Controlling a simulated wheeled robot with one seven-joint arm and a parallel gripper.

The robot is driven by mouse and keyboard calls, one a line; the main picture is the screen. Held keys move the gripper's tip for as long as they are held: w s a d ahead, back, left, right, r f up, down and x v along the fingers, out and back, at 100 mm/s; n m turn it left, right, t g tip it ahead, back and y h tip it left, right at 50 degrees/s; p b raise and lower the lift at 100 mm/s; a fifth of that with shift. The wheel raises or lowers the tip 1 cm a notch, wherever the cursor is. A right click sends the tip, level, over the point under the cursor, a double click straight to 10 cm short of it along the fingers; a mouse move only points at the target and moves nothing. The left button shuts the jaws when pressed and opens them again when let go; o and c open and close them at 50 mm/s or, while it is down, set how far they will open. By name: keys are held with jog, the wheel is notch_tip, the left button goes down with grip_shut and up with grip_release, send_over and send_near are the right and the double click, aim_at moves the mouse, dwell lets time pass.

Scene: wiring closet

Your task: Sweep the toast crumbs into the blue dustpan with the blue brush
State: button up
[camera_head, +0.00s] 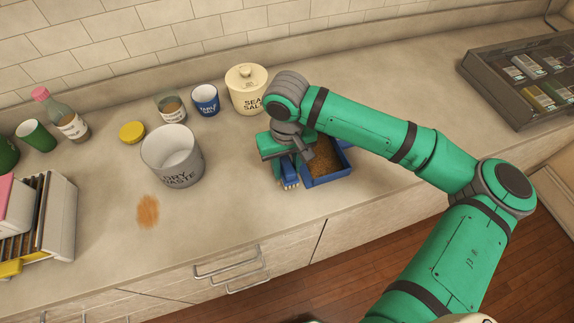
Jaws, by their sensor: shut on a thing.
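The blue dustpan (329,179) sits on the counter right of the middle, with brown crumbs (325,157) spread over its inside. My gripper (284,168) is low over the counter at the dustpan's left side, shut on the blue brush (291,179). The brush's pale bristles point down close to the counter, next to the dustpan's left edge. Most of the brush is hidden by my gripper, and part of the dustpan is behind my arm. I cannot tell whether the bristles touch the counter.
An orange-brown patch (148,211) marks the counter below the grey dry waste bin (172,163). A sea salt jar (246,92), blue cup (206,100) and labelled jar (171,108) stand behind. A rack (45,225) is at left, a display case (520,80) at right.

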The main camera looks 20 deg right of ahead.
jog(key=shift+f, duration=0.55)
jog(key=shift+s, duration=0.1)
jog(key=shift+s+r, duration=0.1)
jog(key=shift+s, duration=0.95)
jog(key=shift+w+f, duration=0.2)
jog(key=shift+w, duration=0.95)
jog(key=shift+s, duration=1.15)
jog(key=shift+w+r, duration=0.2)
jog(key=shift+w, duration=1)
jog(key=shift+r, duration=0.1)
